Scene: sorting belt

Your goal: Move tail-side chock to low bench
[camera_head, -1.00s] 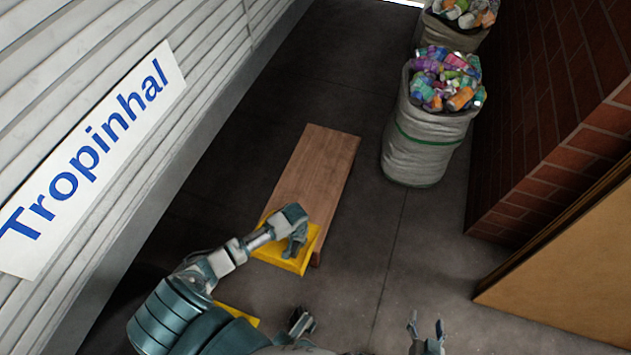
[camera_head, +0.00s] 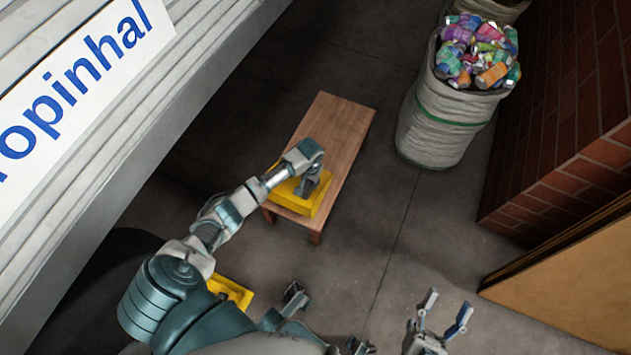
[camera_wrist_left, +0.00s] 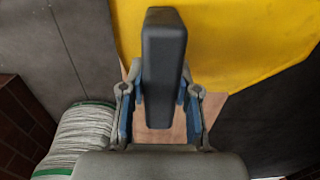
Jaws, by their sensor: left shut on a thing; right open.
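A yellow chock (camera_head: 291,199) is at the near end of the low wooden bench (camera_head: 338,128). My left gripper (camera_head: 309,187) is shut on it from above, and the gripper hides part of its top. The chock overlaps the bench top in the head view; I cannot tell whether it rests on it. In the left wrist view the yellow chock (camera_wrist_left: 235,40) fills the upper right, with the bench wood (camera_wrist_left: 160,134) showing between the fingers. A second yellow chock (camera_head: 236,291) is at the lower left, partly hidden by my body. My right gripper (camera_head: 447,309) is open and empty.
A sack of crushed cans (camera_head: 447,133) stands right of the bench, with another behind it. A brick wall (camera_head: 560,150) and tan panel (camera_head: 570,265) are at the right.

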